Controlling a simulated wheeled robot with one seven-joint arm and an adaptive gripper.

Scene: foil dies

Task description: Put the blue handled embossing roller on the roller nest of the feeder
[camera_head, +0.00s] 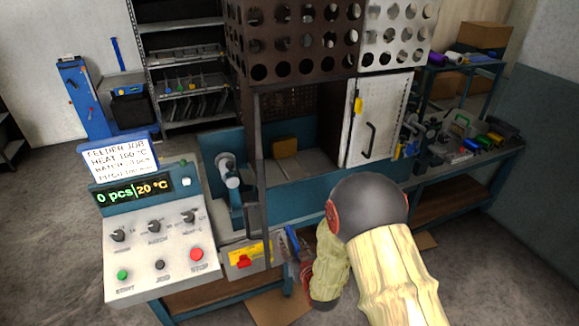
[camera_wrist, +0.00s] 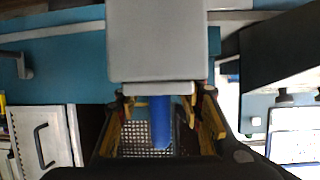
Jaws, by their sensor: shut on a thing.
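In the wrist view, my gripper (camera_wrist: 160,108) is shut on the blue handle of the embossing roller (camera_wrist: 160,122). A wide grey body, apparently its roller end, extends past the fingertips and fills the top middle. In the head view, a small blue part (camera_head: 292,241), apparently the handle, shows beside my arm; the gripper is mostly hidden there. The feeder's sloped grey control panel (camera_head: 150,262) stands at left, with a display reading 0 pcs and 20 °C. I cannot clearly make out the roller nest.
A grey cylindrical fitting (camera_head: 229,172) stands right of the panel. A teal bench carries a perforated cabinet with a white door (camera_head: 376,120). Tools and small coloured items (camera_head: 480,143) crowd the right bench. A shelf rack (camera_head: 185,65) stands behind. Floor at left is open.

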